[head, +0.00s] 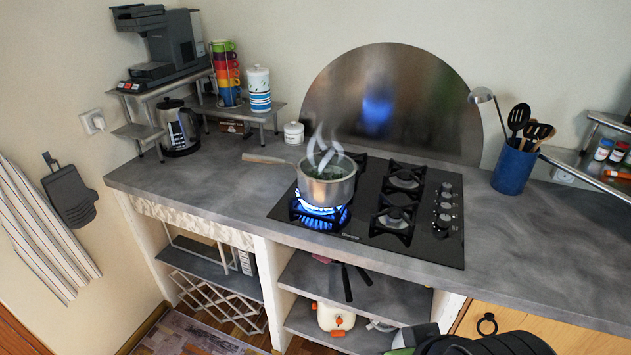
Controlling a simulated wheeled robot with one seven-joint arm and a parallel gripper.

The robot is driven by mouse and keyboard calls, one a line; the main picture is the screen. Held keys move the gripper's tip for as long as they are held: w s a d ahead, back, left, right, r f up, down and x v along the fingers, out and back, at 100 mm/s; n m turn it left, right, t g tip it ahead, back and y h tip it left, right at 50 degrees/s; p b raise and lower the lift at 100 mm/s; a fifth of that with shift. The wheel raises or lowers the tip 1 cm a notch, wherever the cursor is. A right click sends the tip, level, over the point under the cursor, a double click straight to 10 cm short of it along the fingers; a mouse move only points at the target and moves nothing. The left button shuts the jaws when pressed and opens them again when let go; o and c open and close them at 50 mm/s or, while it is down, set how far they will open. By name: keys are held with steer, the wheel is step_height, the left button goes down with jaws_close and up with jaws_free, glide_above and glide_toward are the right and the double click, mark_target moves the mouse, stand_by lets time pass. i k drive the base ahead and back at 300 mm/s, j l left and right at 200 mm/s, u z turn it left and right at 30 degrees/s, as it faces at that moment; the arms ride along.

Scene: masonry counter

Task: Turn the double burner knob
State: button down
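A black gas cooktop (378,241) is set in the grey counter. Its knobs (445,206) stand in a column along the right edge, several of them, small in the picture. Which one is the double burner knob, and how each is turned, I cannot tell. A blue flame (318,212) burns at the left burner, under a steaming pot (326,190). The two right burners (404,180) show no flame. Dark parts of my arm show at the bottom edge, below and apart from the knobs. I cannot make out my gripper's fingers.
The pot's handle (270,159) points left over the counter (222,176). A blue utensil holder (513,168) stands right of the cooktop, and a shelf with spice jars (602,149) is farther right. The counter right of the knobs is clear. Open shelves (385,298) lie below.

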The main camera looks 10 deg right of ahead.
mark_target(444, 207)
steer(key=i, duration=0.9)
